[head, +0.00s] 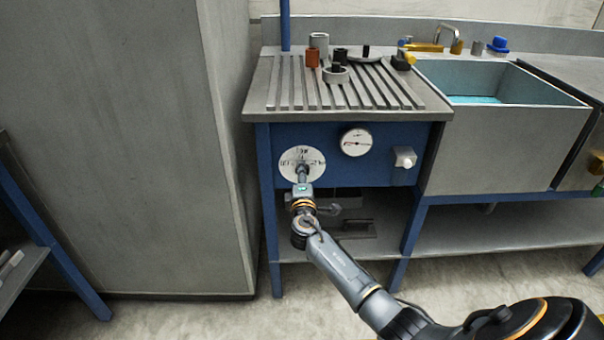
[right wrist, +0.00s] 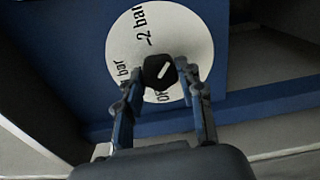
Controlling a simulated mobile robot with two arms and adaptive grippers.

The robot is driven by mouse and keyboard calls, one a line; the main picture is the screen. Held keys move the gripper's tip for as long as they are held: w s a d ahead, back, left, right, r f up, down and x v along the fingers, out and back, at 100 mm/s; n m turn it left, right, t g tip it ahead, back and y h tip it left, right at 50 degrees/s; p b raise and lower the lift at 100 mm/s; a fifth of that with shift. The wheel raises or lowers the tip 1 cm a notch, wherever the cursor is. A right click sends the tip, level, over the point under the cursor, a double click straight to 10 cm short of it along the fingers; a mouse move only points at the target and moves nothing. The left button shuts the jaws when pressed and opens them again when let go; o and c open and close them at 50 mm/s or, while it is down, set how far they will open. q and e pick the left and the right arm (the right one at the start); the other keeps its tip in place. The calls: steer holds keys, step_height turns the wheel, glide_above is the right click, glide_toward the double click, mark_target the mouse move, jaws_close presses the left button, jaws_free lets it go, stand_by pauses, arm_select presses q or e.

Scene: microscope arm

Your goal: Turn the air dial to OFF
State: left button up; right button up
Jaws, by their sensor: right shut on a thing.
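The air dial is a round white plate (head: 290,164) with a dark knob at its centre, on the blue front panel at the left. In the right wrist view the plate (right wrist: 190,35) shows "2 bar", another "bar" marking and part of what looks like "OFF". The dark knob (right wrist: 158,71) carries a white pointer line, slanting to the upper right in that view. My right gripper (head: 302,178) is at the dial, and its fingers (right wrist: 160,82) are shut on the knob from both sides. My left gripper is not in view.
A pressure gauge (head: 356,142) and a white switch box (head: 404,157) sit right of the dial on the panel. A ribbed worktop (head: 285,85) with small parts is above. A sink (head: 500,125) stands right, and a grey cabinet (head: 130,150) left.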

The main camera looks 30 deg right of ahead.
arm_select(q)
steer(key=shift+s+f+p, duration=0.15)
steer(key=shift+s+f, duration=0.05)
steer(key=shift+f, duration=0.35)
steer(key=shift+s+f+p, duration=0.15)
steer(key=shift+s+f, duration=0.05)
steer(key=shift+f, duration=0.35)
arm_select(e)
steer(key=shift+n, duration=1.3)
steer(key=shift+f, duration=0.1)
steer(key=o, duration=1.2)
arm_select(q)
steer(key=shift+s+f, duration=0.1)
arm_select(e)
steer(key=v, duration=1.2)
steer(key=shift+s, duration=0.1)
